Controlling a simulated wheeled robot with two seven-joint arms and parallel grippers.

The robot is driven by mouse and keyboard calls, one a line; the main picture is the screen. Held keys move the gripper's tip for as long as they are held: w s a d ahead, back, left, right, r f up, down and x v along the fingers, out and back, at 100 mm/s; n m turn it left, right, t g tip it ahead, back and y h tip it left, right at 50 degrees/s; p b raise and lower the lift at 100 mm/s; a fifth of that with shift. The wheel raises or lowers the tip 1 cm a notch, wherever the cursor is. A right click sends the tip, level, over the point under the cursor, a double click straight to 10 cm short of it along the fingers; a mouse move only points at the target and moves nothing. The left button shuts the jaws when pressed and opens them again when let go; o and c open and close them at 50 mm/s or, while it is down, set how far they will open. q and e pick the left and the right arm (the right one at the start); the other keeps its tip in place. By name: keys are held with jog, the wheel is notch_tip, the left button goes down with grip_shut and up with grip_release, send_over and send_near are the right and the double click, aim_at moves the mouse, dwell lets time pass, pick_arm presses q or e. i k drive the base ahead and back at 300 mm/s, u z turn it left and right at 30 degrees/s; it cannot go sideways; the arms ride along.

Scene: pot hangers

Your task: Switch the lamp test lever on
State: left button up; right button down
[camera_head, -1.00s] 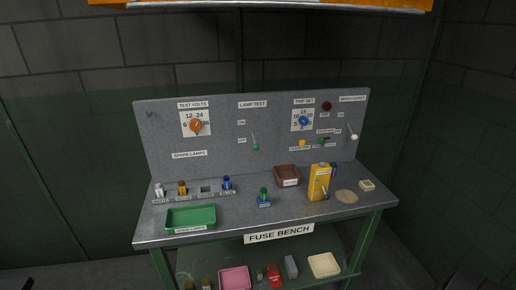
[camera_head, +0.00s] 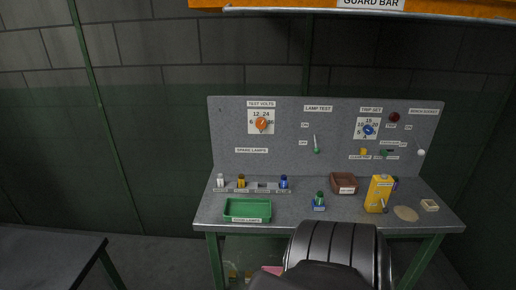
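The lamp test lever (camera_head: 316,145) is on the grey upright panel under the LAMP TEST label (camera_head: 318,108). The knob hangs low, near the lower of two small labels, which appears to read OFF. Neither gripper shows in the head view. A dark grey, rounded part of my own body covers the bottom centre and hides some of the bench front.
The fuse bench (camera_head: 290,212) holds a green tray (camera_head: 247,209), a brown box (camera_head: 344,182), a yellow can (camera_head: 379,194) and several small lamps. An orange guard bar (camera_head: 455,10) crosses above. Another dark table (camera_head: 50,258) stands at lower left.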

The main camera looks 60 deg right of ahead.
aim_at(317, 150)
jog(key=u, duration=0.25)
jog(key=k, duration=1.1)
jog(key=z, duration=1)
